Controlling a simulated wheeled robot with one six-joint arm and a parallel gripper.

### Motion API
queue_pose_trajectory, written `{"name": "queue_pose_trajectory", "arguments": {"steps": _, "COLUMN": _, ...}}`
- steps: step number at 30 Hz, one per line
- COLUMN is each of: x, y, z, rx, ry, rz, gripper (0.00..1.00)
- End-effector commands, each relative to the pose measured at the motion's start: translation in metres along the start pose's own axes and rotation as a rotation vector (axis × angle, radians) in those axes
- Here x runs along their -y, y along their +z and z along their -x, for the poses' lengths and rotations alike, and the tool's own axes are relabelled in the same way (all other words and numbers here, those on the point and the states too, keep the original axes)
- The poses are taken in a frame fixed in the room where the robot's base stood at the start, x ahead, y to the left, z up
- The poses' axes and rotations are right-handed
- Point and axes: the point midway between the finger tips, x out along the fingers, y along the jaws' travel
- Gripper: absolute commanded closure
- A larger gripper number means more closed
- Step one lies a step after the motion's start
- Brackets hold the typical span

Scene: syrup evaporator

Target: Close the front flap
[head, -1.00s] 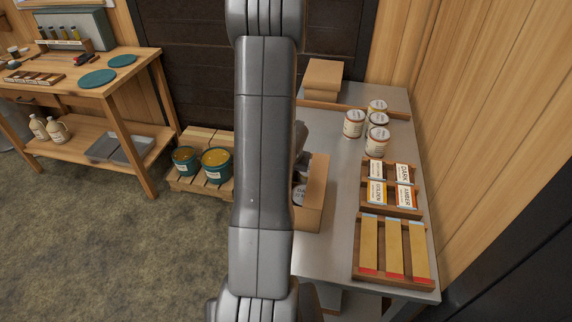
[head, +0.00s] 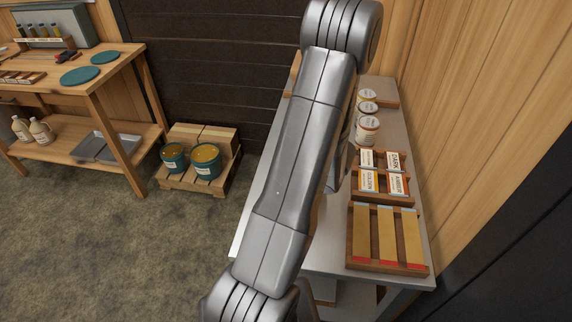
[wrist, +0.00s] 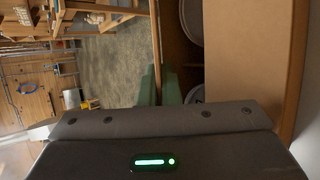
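The cardboard box shows in the wrist view, with a wide tan panel (wrist: 250,50) on its right part. Left of that panel is a dark opening with round can lids (wrist: 192,20) inside. A thin tan strip (wrist: 155,35) runs along the opening's left side, like a wall or flap seen edge-on; I cannot tell which. The green fingertips of my gripper (wrist: 158,86) are at the lower end of this strip, beside the opening. Whether they touch it or are spread is unclear. In the head view my arm hides the box and gripper.
The metal table (head: 335,262) carries several white cans (head: 367,130), a wooden label rack (head: 384,197) and a tray of tan strips (head: 388,267) along its right side. A pallet (head: 205,187) with teal buckets stands on the floor at left. The wooden wall is close at right.

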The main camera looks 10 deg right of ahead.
Motion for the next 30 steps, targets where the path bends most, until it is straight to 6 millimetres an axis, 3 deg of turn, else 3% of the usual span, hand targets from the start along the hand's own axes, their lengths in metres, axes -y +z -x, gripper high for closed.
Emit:
{"name": "queue_pose_trajectory", "arguments": {"steps": 18, "x": 0.002, "y": 0.0001, "z": 0.0003, "rx": 0.0, "ry": 0.039, "rz": -0.016, "gripper": 1.0}}
{"name": "queue_pose_trajectory", "arguments": {"steps": 22, "x": 0.002, "y": 0.0001, "z": 0.0003, "rx": 0.0, "ry": 0.039, "rz": -0.016, "gripper": 0.75}}
{"name": "queue_pose_trajectory", "arguments": {"steps": 30, "x": 0.0018, "y": 0.0001, "z": 0.0006, "rx": 0.0, "ry": 0.04, "rz": -0.016, "gripper": 0.75}}
